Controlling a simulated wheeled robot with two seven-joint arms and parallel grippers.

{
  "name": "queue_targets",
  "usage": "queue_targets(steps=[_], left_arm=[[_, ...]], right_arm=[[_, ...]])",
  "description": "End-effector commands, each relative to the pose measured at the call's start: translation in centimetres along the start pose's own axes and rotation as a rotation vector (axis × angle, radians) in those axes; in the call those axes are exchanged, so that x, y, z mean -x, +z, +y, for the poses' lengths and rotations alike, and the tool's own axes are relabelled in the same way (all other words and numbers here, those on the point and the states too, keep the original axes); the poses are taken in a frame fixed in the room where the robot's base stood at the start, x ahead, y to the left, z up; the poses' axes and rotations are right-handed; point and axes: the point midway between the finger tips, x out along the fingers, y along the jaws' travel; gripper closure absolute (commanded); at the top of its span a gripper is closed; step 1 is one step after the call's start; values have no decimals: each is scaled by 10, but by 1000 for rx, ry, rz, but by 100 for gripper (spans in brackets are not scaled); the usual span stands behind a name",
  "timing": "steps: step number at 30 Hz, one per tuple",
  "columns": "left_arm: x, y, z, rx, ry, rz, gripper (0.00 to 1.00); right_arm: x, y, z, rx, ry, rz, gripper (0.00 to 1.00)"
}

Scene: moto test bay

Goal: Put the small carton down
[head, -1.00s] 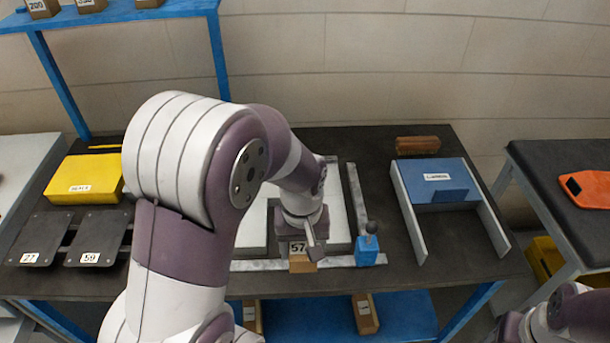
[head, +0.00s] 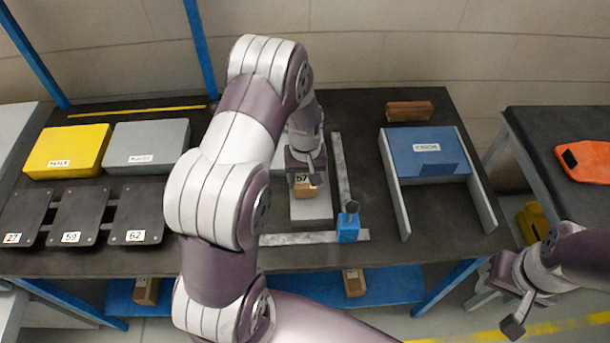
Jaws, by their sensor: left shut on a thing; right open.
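I cannot tell whether the carton touches the grey surface. My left arm hides part of that surface. My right gripper (head: 514,325) is at the lower right, away from the table, open and empty.
A metal straightedge frame (head: 300,239) with a blue knobbed block (head: 348,229) borders the grey surface. A blue box (head: 425,155) between grey rails stands right. Yellow (head: 66,151) and grey (head: 145,147) boxes and numbered black plates (head: 78,215) lie left. More cartons (head: 354,283) sit on the lower shelf.

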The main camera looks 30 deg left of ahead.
Motion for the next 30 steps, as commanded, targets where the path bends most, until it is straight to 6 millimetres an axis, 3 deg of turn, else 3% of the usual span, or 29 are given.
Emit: queue_targets(steps=[12,13,15,25,30], left_arm=[[-12,0,0,0,1,2,73],[-11,0,0,0,1,2,27],[-10,0,0,0,1,2,12],[-4,0,0,0,1,4,12],[32,-1,1,0,3,8,12]], right_arm=[[-1,0,0,0,0,0,57],[0,0,0,0,0,0,57],[1,0,0,0,0,0,57],[2,0,0,0,0,0,57],[-8,1,0,0,0,0,57]])
